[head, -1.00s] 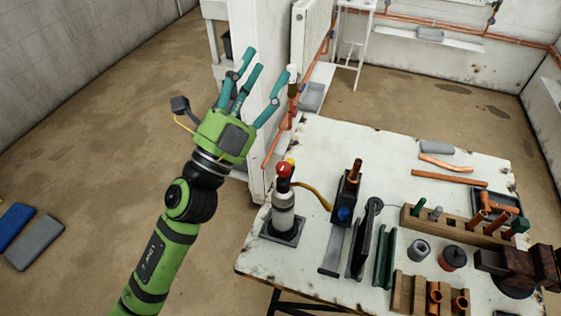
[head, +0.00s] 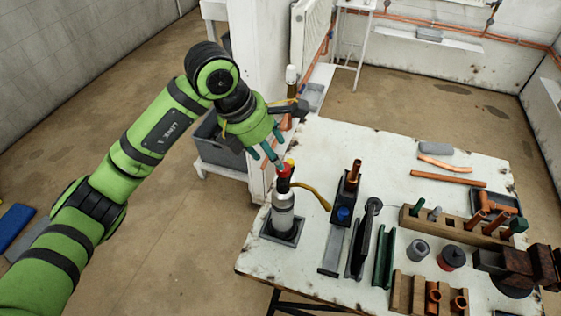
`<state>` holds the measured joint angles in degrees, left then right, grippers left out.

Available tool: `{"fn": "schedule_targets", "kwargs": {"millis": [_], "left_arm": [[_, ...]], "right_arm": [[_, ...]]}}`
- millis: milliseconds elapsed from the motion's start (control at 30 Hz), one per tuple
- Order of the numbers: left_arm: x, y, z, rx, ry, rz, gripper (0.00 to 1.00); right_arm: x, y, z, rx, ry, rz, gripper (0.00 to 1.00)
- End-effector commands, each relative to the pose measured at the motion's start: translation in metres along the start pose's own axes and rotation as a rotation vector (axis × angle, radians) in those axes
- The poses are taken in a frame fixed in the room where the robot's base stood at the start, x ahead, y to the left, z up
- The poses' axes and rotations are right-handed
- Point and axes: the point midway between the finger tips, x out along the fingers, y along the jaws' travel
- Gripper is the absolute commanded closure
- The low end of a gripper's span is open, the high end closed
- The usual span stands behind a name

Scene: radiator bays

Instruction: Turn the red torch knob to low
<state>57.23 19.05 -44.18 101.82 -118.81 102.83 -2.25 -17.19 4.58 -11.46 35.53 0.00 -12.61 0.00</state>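The torch stands upright on the table's left part, a grey cylinder (head: 283,212) in a dark square base (head: 282,229). Its red knob (head: 284,171) is at the top, with a small yellow part beside it and a yellow hose (head: 316,195) running right. My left gripper (head: 270,157) is green with teal fingers, just above and left of the knob. Its fingers look spread, with nothing visible between them. One fingertip overlaps the knob's upper left edge in the picture; I cannot tell if it touches. My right gripper is not in view.
The white table (head: 345,140) holds a black stand with a copper piece (head: 353,175), green and dark rails (head: 384,258), wooden racks (head: 455,226) and a brown clamp-like block (head: 520,265). A grey bin (head: 218,145) is behind my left arm. The table's back left is clear.

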Motion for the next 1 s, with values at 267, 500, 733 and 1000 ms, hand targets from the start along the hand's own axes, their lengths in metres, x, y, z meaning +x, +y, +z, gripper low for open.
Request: {"fn": "schedule_targets", "kwargs": {"millis": [267, 500, 733, 1000], "left_arm": [[0.040, -0.003, 0.001, -0.001, 0.000, -0.009, 0.45], [0.061, -0.003, 0.001, 0.000, -0.004, -0.007, 0.45], [0.063, -0.002, 0.001, 0.001, -0.005, -0.006, 0.45], [0.063, -0.002, 0.001, 0.001, -0.005, -0.006, 1.00]], "right_arm": [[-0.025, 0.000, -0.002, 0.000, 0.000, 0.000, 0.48], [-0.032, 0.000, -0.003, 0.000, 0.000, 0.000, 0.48], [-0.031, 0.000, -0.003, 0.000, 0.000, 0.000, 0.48], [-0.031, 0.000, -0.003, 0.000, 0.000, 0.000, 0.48]]}}
